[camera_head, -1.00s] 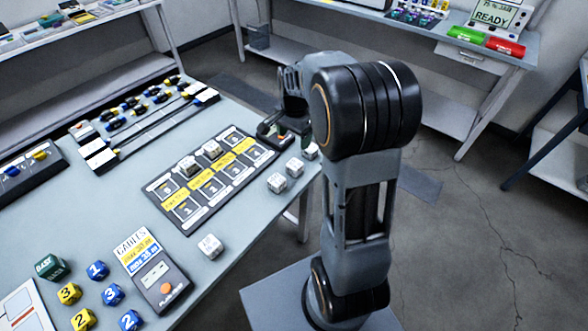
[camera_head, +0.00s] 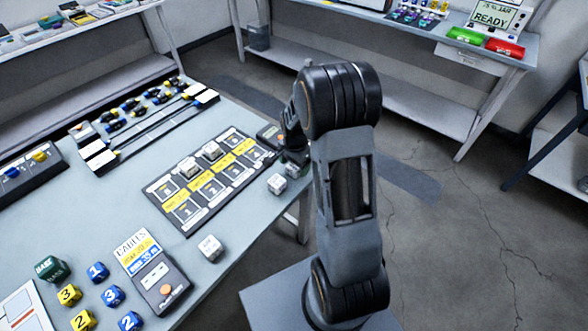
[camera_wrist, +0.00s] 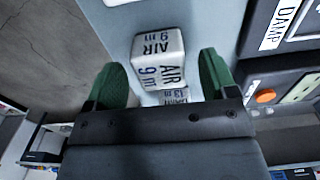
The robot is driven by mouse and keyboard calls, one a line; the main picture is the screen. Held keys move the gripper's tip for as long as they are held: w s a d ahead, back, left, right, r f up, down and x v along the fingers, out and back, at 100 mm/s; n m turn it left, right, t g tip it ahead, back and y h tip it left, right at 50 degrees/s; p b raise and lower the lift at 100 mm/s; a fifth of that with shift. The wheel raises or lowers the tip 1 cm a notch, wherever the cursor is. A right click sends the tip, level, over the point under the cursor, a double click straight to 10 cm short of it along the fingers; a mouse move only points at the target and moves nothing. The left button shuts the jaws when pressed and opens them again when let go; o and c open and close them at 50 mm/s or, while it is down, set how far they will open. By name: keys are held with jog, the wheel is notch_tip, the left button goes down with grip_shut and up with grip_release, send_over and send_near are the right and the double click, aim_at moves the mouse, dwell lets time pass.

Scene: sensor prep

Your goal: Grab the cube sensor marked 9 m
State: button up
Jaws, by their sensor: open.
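The white cube sensor marked AIR 9 m (camera_wrist: 158,62) shows in the wrist view, between and slightly beyond my green fingertips. My gripper (camera_wrist: 161,75) is open, with one finger on each side of the cube and a visible gap on both sides. I cannot tell which head-view cube is the 9 m one.
A dark slotted board (camera_head: 205,205) holds two white cubes. Another white cube (camera_head: 210,247) lies in front of it. A dark meter with an orange button (camera_wrist: 265,97) is close on the right in the wrist view. The table edge lies close on the left there.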

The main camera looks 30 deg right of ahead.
jog(key=shift+f, duration=0.6)
jog(key=shift+c, duration=0.2)
jog(key=c, duration=1)
jog(key=shift+r, duration=0.15)
